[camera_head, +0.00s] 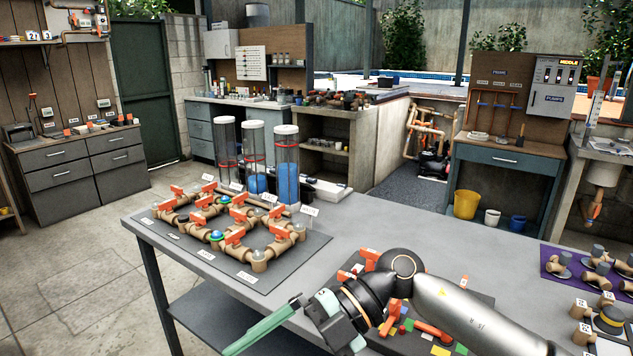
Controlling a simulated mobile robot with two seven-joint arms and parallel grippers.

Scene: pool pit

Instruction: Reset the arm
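My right arm comes in from the lower right, over the grey workbench (375,225). My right gripper (262,328) hangs by the bench's front edge, with a long green finger pointing down and left past the edge. The second finger is not clearly seen, so I cannot tell how far apart the fingers are. I see nothing held in it. My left arm and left gripper are not in view.
A pipe manifold with orange valves (235,232) stands on the bench's left, with clear cylinders (287,165) behind it. A board of coloured parts (440,350) lies partly under my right arm. A purple mat with fittings (553,277) is at right.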

